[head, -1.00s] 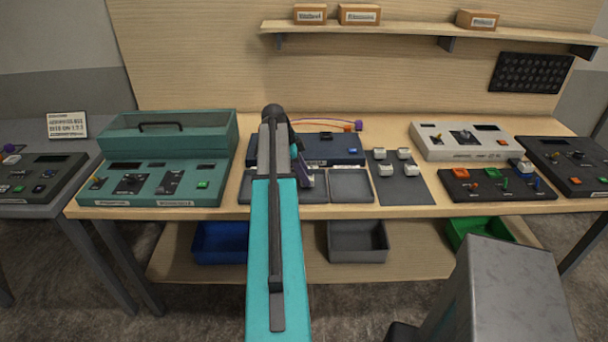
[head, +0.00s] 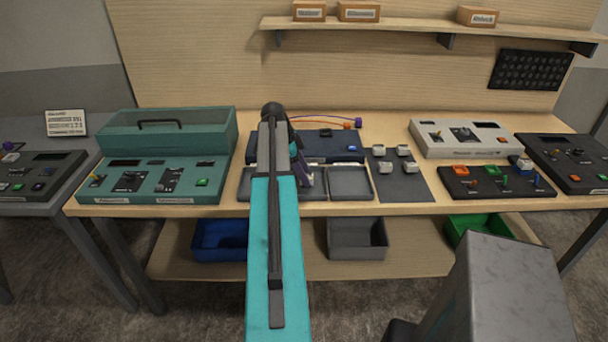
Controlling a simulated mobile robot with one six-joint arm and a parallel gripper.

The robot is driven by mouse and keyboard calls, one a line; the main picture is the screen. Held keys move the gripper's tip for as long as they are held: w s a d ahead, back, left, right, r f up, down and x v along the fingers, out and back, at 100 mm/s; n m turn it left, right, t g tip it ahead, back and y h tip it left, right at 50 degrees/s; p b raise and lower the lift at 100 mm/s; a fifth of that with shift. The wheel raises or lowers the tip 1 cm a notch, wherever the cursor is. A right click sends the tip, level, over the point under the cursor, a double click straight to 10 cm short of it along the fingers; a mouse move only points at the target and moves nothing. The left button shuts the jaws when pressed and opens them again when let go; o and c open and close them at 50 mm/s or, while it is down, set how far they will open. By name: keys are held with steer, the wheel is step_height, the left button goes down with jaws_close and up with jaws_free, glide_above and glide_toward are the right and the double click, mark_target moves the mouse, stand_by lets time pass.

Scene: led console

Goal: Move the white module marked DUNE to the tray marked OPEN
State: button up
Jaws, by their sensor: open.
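Several small white modules (head: 385,168) stand on a dark grey mat (head: 408,191) right of the middle of the bench; their markings are too small to read, so I cannot tell which says DUNE. Dark shallow trays lie in front of the dark blue console (head: 332,147). The right tray (head: 350,183) looks empty, and the others are partly hidden by my arm. No OPEN label can be read. My gripper (head: 306,176) is mostly hidden behind my arm, low over the trays and left of the modules. I see nothing held in it.
A teal console (head: 150,180) with a lidded box stands left. A white console (head: 462,139) and a dark switch panel (head: 495,183) are at the right. Blue (head: 220,240), grey (head: 357,240) and green (head: 478,232) bins sit on the lower shelf. Orange and purple cables lie behind the blue console.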

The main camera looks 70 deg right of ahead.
steer(key=b+v, duration=0.3)
steer(key=v, duration=0.9)
steer(key=shift+r, duration=0.15)
stand_by(0.7)
